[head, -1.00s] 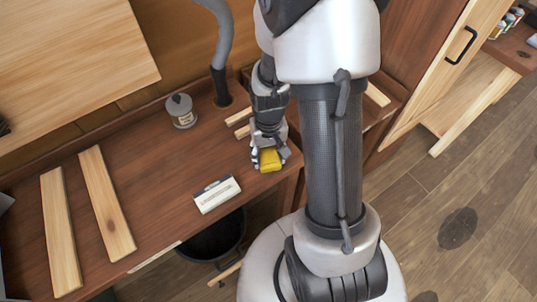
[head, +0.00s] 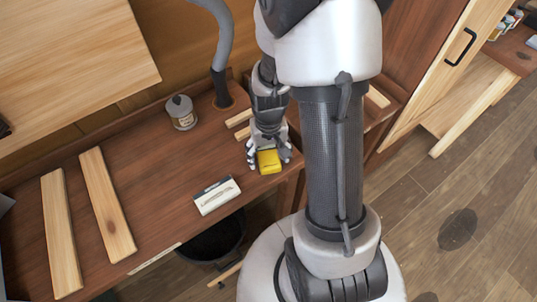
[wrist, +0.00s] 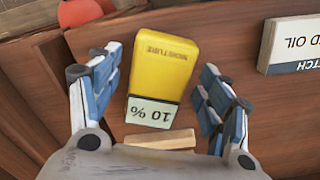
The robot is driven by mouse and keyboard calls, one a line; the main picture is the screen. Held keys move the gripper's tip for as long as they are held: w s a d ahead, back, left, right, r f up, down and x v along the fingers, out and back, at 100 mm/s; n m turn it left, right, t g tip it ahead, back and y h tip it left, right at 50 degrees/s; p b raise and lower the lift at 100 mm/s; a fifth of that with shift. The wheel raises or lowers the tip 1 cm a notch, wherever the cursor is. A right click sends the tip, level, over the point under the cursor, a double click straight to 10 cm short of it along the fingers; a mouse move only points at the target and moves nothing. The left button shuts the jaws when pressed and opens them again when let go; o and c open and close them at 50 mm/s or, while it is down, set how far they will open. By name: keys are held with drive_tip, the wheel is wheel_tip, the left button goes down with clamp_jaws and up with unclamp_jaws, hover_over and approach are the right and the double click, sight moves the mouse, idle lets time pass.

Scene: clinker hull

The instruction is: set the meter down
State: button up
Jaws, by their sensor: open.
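The meter is yellow with a pale display reading 10 % and the word MOISTURE. It lies on the brown bench top near its front edge, in the head view (head: 269,162) and in the wrist view (wrist: 163,65). My gripper (head: 268,157) is open around it. In the wrist view, my gripper (wrist: 161,68) has one finger on each side of the meter with a visible gap at both sides. Its palm is behind the display end. The underside of the meter is hidden.
A white box with OIL lettering (head: 217,195) lies left of the meter. A grey can (head: 181,112) and a grey hose (head: 220,60) stand at the back. Two planks (head: 107,205) lie further left. A dark bucket (head: 213,241) is below the front edge.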

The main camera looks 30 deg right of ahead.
wheel_tip(320, 180, up, 12)
drive_tip(key=p, duration=0.4)
wheel_tip(320, 180, up, 10)
drive_tip(key=n+t, duration=0.2)
hover_over(268, 157)
drive_tip(key=s+a, duration=0.3)
drive_tip(key=a, duration=0.2)
drive_tip(key=s+a+r+n+t, duration=0.2)
drive_tip(key=s+a+r, duration=0.3)
drive_tip(key=s+r, duration=0.2)
drive_tip(key=shift+s+r+t, duration=0.3)
drive_tip(key=shift+s, duration=0.7)
